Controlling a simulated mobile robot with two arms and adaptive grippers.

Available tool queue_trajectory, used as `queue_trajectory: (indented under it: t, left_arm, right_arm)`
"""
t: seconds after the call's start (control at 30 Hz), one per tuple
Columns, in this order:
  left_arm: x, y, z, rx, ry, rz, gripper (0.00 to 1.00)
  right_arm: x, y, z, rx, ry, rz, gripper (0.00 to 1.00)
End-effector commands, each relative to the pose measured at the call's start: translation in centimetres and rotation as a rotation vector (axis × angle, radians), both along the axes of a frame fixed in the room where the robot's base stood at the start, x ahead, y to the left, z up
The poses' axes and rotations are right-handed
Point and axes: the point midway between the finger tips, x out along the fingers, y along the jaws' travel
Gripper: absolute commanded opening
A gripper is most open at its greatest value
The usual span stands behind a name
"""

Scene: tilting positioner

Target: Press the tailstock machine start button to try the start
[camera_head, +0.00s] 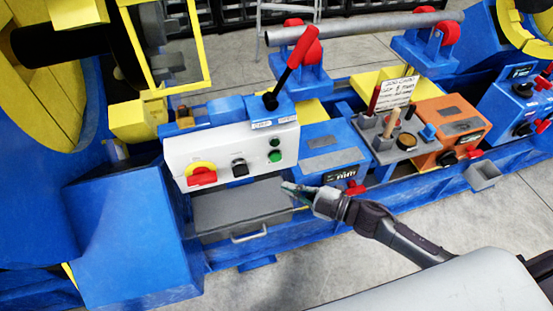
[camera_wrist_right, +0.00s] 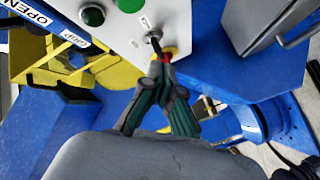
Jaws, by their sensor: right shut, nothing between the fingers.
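I cannot read which of these is the start button. A black selector knob (camera_head: 239,167) and a red emergency stop (camera_head: 201,175) on yellow sit to their left. My right gripper (camera_head: 288,187) is shut and empty, below and right of the green button, apart from it in the picture. My left gripper is not in view.
A red-handled lever (camera_head: 292,66) rises above the panel. A grey box with a handle (camera_head: 240,207) lies below it. Right of it stand a blue control box (camera_head: 325,160), a tool tray (camera_head: 390,140) and an orange box (camera_head: 447,129). Grey floor is clear in front.

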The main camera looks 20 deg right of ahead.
Motion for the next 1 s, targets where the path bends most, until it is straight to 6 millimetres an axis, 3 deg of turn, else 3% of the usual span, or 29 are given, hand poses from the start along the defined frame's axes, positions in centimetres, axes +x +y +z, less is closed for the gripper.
queue_trajectory:
  t: [0.2, 0.43, 1.0]
  left_arm:
    - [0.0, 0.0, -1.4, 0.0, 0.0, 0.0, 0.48]
    - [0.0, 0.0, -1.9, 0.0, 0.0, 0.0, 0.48]
    - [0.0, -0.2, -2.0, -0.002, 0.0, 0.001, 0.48]
  right_arm:
    - [3.4, 0.1, -0.2, -0.002, -0.005, -0.001, 0.0]
    - [5.9, 0.2, -0.1, -0.001, -0.002, -0.001, 0.0]
    - [6.8, 0.2, 0.0, -0.001, 0.0, -0.001, 0.0]
